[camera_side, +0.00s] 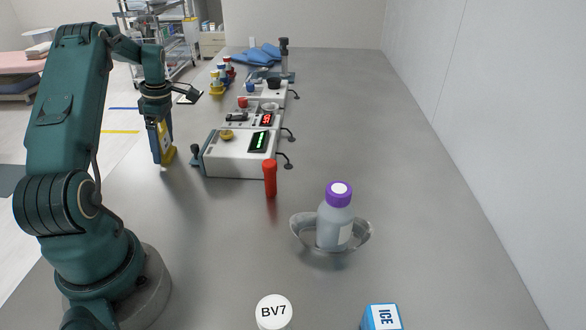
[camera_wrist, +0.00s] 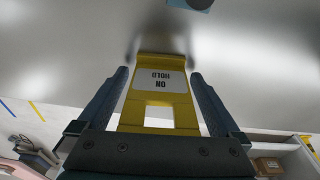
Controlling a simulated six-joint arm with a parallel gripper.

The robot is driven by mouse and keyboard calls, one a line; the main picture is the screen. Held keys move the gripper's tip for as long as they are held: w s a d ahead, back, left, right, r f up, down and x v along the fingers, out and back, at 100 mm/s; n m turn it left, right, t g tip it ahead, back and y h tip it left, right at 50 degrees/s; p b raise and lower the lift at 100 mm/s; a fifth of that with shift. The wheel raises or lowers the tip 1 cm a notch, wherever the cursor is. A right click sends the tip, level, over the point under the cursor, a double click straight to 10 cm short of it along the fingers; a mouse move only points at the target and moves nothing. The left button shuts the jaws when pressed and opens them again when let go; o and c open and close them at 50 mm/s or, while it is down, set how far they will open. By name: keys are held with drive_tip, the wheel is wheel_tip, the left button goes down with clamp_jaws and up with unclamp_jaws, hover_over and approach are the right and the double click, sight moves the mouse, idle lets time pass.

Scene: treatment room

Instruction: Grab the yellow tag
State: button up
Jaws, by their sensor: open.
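The yellow tag (camera_wrist: 160,112) stands between the two fingers of my gripper (camera_wrist: 159,74) in the wrist view. It has a white label reading "ON HOLD", seen upside down, and a rectangular opening. A finger lies on each side of it, and narrow gaps show near the fingertips. My gripper is open around the tag. In the side view my gripper (camera_side: 162,158) points down at the table's left edge, left of the white device. The tag (camera_side: 169,155) shows there as a yellow strip partly hidden by the fingers, with its foot low at the tabletop.
A white device (camera_side: 236,163) with a yellow knob and green display is just right of my gripper. A red-capped tube (camera_side: 270,178) stands before it. A purple-capped bottle (camera_side: 335,222) stands in a clear dish (camera_side: 302,232). The table's right side (camera_side: 400,130) is clear.

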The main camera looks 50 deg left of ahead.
drive_tip(key=shift+f, duration=0.35)
drive_tip(key=c, duration=1.2)
